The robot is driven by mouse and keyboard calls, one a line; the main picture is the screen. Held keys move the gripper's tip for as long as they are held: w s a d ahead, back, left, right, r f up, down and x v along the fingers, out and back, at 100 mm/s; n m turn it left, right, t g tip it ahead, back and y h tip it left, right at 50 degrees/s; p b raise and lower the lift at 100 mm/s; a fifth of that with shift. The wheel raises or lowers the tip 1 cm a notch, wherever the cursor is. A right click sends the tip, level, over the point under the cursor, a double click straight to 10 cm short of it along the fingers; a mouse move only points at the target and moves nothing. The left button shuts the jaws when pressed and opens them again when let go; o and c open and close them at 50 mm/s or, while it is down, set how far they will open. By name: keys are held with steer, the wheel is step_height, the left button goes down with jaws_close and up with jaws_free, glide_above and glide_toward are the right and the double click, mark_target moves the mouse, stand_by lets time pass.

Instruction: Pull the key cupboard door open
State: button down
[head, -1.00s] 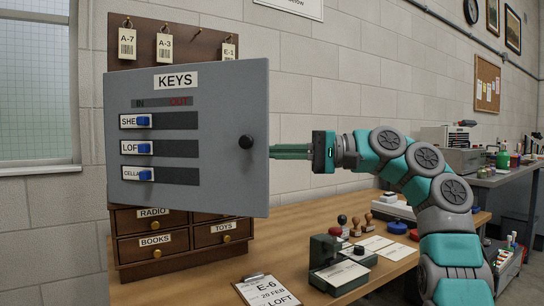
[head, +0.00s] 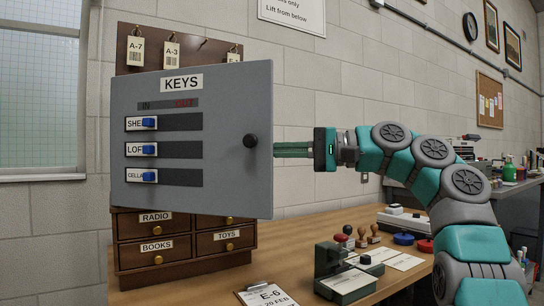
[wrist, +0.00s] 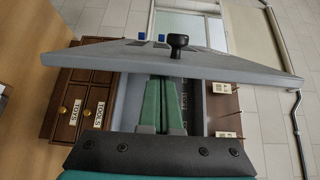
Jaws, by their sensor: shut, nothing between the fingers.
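The grey key cupboard door (head: 226,110) stands swung open, its KEYS face toward the head camera. It bears a black knob (head: 250,141) near its right edge and several blue sliders on labelled slots. My gripper (head: 282,149) is shut and empty, its green fingers reaching in behind the door's right edge in the head view, so the tips are partly hidden. In the wrist view the shut fingers (wrist: 163,105) lie on the inner side of the door (wrist: 120,60), with the knob (wrist: 178,45) on the far side. I cannot tell whether they touch the door.
A wooden cabinet with labelled drawers (head: 185,240) stands below the door, with key tags on the board above. The space between door and arm is open.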

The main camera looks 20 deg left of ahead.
steer(key=shift+s+d+b, duration=0.15)
steer(key=shift+s+b, duration=0.4)
steer(key=shift+b, duration=0.2)
